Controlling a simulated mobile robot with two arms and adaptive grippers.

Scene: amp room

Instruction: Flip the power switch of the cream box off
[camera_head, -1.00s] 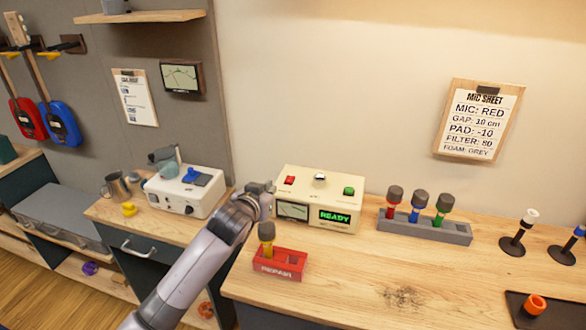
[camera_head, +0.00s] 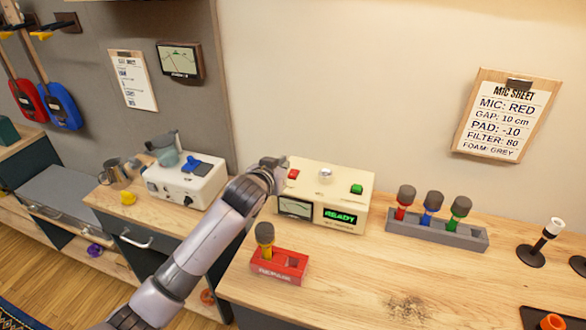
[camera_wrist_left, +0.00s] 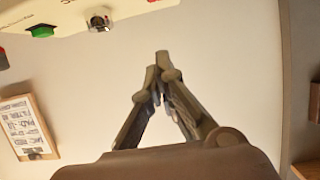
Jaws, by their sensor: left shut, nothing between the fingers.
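The cream box (camera_head: 350,181) stands on the wooden worktop. Its top carries a red switch (camera_head: 293,174), a silver knob or toggle (camera_head: 325,174) and a green switch (camera_head: 356,188). Its front has a needle meter (camera_head: 295,208) and a lit green "READY" display (camera_head: 340,216). My left gripper (camera_head: 279,164) is at the box's back left corner, close to the red switch; contact cannot be told. In the left wrist view its fingers (camera_wrist_left: 162,62) are shut and empty, with the silver toggle (camera_wrist_left: 99,22) and green switch (camera_wrist_left: 41,31) at the upper left. My right gripper is not in view.
A red "REPAIR" tray (camera_head: 279,268) with a yellow-banded microphone (camera_head: 265,240) sits in front of the box. A grey rack (camera_head: 437,233) of microphones stands to its right. A white machine (camera_head: 187,186) is on the left cabinet.

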